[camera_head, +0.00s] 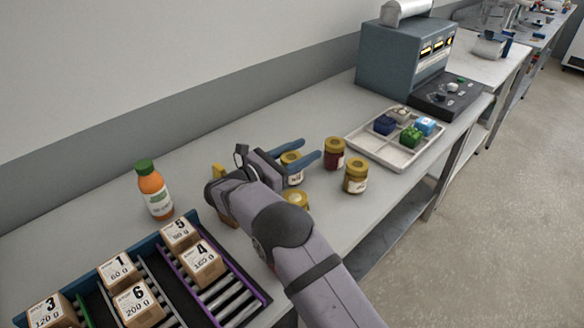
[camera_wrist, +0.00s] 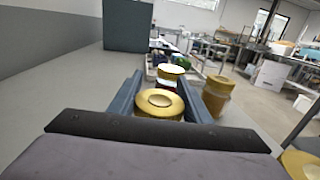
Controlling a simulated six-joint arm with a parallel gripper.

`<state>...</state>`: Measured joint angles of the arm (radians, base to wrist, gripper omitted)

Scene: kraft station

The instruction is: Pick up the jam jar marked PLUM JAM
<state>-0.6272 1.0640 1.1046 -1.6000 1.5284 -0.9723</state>
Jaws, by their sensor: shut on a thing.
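My gripper (camera_head: 309,151) has its blue fingers shut on a gold-lidded jar (camera_head: 291,168). In the wrist view the held jar (camera_wrist: 159,104) sits upright between the fingers. Its label is partly hidden and I cannot read it. A dark red jar with a gold lid (camera_head: 334,153) stands just beyond the fingertips; it also shows in the wrist view (camera_wrist: 171,74). An amber jar (camera_head: 355,175) stands to the right; its label is too small to read. Another gold-lidded jar (camera_head: 295,198) is partly hidden behind my arm.
A white tray (camera_head: 384,158) with several coloured blocks lies beyond the jars, before a grey-blue machine (camera_head: 395,62). An orange bottle (camera_head: 154,190) stands at the left. A rack (camera_head: 262,292) with several numbered boxes fills the near left. The table between bottle and machine is mostly clear.

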